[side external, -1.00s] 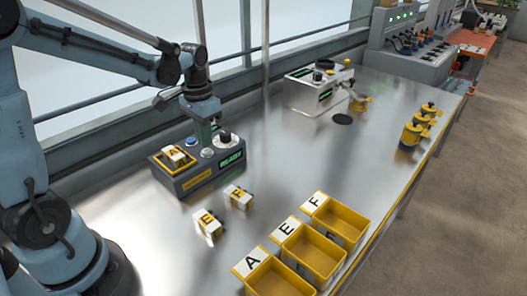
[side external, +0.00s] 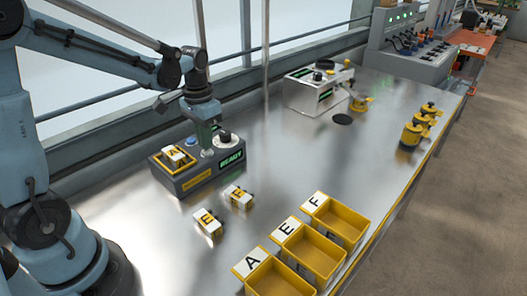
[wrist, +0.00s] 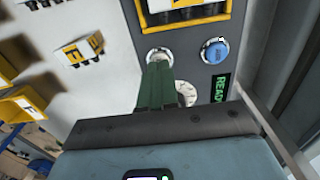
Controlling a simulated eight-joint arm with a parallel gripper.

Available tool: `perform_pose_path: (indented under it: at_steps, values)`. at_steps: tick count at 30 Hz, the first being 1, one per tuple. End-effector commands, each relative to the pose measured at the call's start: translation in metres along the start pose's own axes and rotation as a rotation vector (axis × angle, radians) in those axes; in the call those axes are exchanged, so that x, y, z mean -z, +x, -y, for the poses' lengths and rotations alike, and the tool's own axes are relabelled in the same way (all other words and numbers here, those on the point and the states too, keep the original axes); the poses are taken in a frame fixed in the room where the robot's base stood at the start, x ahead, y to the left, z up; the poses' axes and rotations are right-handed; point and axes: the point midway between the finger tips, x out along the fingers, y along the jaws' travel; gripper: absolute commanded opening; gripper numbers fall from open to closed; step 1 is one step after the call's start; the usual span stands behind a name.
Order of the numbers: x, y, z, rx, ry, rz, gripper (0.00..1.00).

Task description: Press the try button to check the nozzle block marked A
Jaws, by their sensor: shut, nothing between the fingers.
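The nozzle block marked A (side external: 174,156) sits in the yellow-framed seat on the left of the dark grey tester box (side external: 205,180). The box has a pale round button (wrist: 158,55), a blue button (wrist: 214,50), a knob (side external: 225,138) and a green-lit display reading READY (side external: 231,160). I cannot read a label on either button. My gripper (wrist: 157,66) is shut and empty, pointing down. Its green fingertips are at the pale button, partly covering it in both views. I cannot tell whether they touch or press it.
Blocks marked E (side external: 208,222) and another (side external: 238,197) lie on the metal table in front of the box. Yellow bins marked A (side external: 268,272), E (side external: 310,247) and F (side external: 340,218) stand at the front edge. A pale machine (side external: 310,95) stands behind.

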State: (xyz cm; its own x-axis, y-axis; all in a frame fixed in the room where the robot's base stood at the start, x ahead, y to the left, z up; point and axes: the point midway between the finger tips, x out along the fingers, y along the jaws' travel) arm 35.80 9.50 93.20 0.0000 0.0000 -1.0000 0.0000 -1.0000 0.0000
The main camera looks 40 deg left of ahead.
Motion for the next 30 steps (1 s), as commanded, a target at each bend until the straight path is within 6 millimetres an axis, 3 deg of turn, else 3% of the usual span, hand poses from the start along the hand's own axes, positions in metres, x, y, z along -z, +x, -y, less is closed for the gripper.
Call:
perform_pose_path:
  at_steps: [30]
  values:
    - [0.000, 0.011, 0.000, 0.000, 0.000, 0.000, 0.00]
